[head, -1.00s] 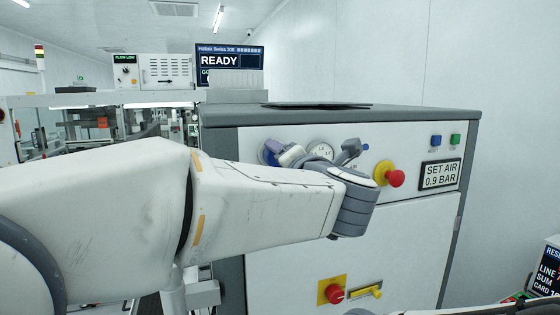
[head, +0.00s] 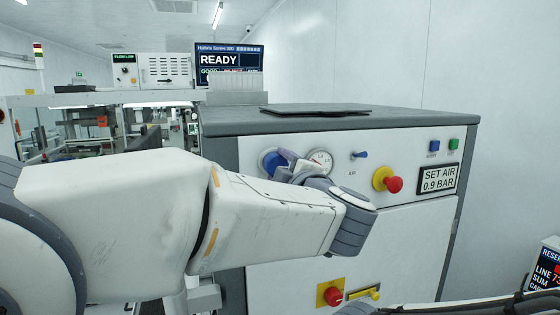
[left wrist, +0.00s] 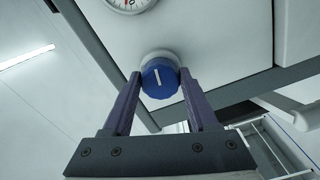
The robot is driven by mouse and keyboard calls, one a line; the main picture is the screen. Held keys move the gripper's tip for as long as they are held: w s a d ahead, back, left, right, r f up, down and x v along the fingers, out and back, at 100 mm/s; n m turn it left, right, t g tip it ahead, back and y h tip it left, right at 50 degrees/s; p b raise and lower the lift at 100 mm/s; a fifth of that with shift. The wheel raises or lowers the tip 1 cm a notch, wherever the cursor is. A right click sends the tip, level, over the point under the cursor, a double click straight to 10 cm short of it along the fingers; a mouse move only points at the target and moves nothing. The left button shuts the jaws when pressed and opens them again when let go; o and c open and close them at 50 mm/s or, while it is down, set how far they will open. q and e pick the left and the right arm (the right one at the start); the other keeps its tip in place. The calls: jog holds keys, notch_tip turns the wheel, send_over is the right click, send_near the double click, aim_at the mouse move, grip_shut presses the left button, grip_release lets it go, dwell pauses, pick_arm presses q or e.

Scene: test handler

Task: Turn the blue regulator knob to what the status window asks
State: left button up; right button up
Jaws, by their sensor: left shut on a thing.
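The blue regulator knob (head: 270,163) is on the machine's front panel, partly hidden by my gripper. In the left wrist view the knob (left wrist: 160,88) has a white pointer line and sits between both purple fingers. My left gripper (left wrist: 159,76) is shut on it; in the head view the gripper (head: 286,160) is mostly behind its own wrist. The round gauge (head: 320,160) is right of the knob, partly covered; its needle is too small to read surely. The status window (head: 438,179) reads "SET AIR 0.9 BAR". My right gripper is out of view.
A blue toggle switch (head: 360,155) and a red emergency button (head: 394,184) on yellow are right of the gauge. Blue (head: 434,146) and green (head: 453,144) buttons are farther right. A red knob (head: 333,296) and yellow handle (head: 366,294) sit low on the front.

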pick_arm(q)
jog(key=shift+m+p, duration=1)
jog(key=shift+m, duration=0.9)
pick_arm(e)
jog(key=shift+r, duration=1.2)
pick_arm(q)
jog(key=shift+f, duration=0.1)
jog(key=o, duration=1.4)
jog(key=shift+c, duration=0.2)
jog(key=shift+d, duration=0.15)
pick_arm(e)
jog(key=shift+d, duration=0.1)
